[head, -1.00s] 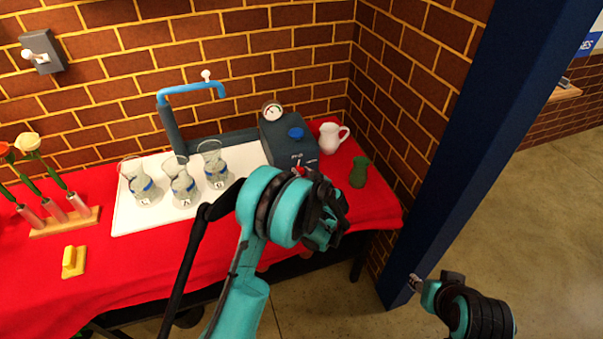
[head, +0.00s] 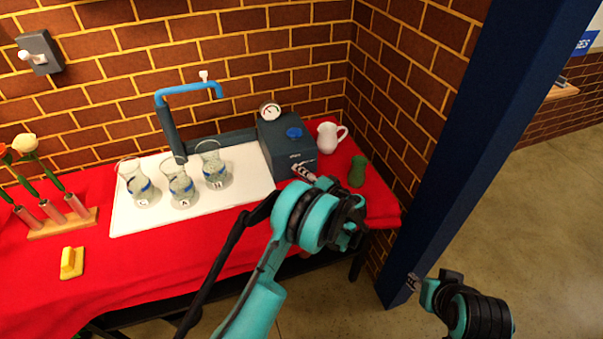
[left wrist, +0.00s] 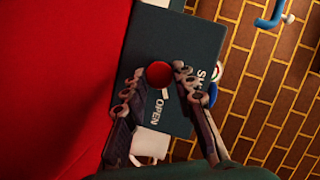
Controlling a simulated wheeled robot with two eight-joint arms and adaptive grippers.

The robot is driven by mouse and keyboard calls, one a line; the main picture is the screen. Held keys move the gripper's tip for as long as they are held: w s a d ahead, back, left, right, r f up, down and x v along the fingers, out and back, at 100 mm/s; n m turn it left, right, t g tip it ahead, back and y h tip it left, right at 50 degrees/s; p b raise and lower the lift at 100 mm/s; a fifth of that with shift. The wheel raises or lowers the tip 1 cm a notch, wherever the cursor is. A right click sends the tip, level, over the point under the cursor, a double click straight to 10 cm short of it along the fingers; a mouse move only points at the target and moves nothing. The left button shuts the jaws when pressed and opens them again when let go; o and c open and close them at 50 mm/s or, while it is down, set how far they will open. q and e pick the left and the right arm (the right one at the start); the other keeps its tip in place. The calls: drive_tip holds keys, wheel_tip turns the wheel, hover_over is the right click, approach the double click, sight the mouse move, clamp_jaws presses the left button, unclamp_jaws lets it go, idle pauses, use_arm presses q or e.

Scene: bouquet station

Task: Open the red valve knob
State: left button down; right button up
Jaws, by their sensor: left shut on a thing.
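The red valve knob (left wrist: 159,75) is round and sits on the front of a dark grey box (head: 287,157), with the word OPEN printed beside it. My left gripper (left wrist: 160,82) has one finger on each side of the knob and is shut on it. In the head view the left gripper (head: 304,172) is at the box's front face and covers the knob. My right gripper (head: 413,282) is low at the right, away from the table; its jaws are too small to read.
A blue knob (head: 294,132) and a gauge (head: 270,111) are on the box. A white pitcher (head: 328,137) and a green vase (head: 358,171) stand to its right. Several glass flasks stand on a white tray (head: 125,218) to its left. A blue pillar (head: 455,150) rises at right.

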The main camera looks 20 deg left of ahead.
use_arm(q)
drive_tip(key=m+y, duration=0.1)
drive_tip(key=m, duration=0.3)
drive_tip(key=shift+f+t+y, duration=0.2)
drive_tip(key=shift+t+y, duration=0.1)
drive_tip(key=shift+y, duration=0.1)
drive_tip(key=shift+m, duration=0.4)
drive_tip(key=c, duration=1.2)
unclamp_jaws()
drive_tip(key=v, duration=1.2)
drive_tip(key=shift+d+f, duration=0.1)
drive_tip(key=shift+f, duration=0.05)
drive_tip(key=shift+w, duration=0.1)
